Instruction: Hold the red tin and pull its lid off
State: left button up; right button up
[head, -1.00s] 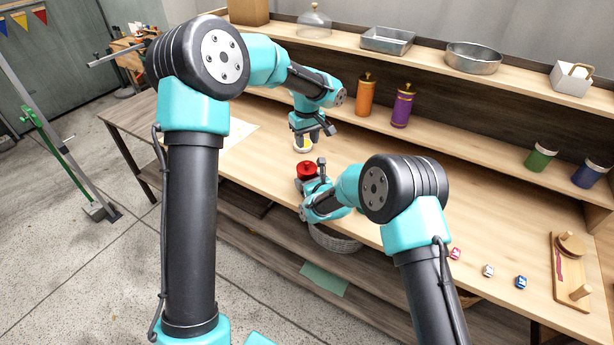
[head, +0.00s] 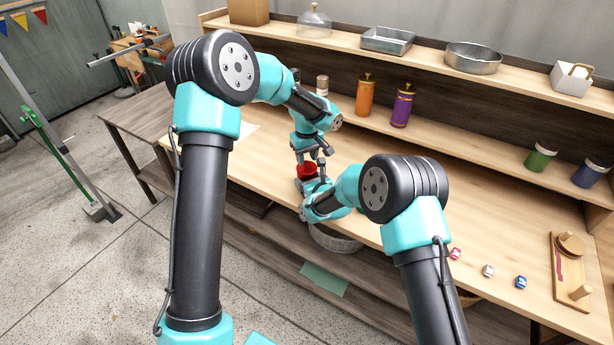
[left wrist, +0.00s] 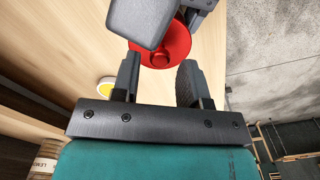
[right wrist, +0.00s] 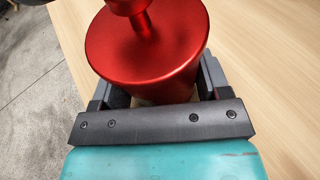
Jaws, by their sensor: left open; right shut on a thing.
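The red tin (head: 306,169) stands on the table near its front edge. In the right wrist view its lid (right wrist: 115,52) is on, with a knob on top, above the tin's body (right wrist: 165,88). My right gripper (head: 314,184) is shut on the tin's body from the side. My left gripper (head: 311,158) points down just above the tin, open. In the left wrist view the lid (left wrist: 178,48) lies beyond the open fingers (left wrist: 157,80), its knob not between them.
A small yellow-topped round thing (left wrist: 106,86) lies near the tin in the left wrist view. An orange canister (head: 365,95) and a purple canister (head: 402,105) stand behind. The table right of the tin is largely clear.

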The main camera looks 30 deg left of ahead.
aim_at(307, 162)
pick_arm(q)
jog(key=shift+f, duration=1.05)
jog(key=c, duration=0.7)
jog(key=shift+c, duration=0.2)
jog(key=shift+r, duration=0.2)
jog(key=shift+r, duration=2.85)
pick_arm(e)
jog(key=o, duration=0.8)
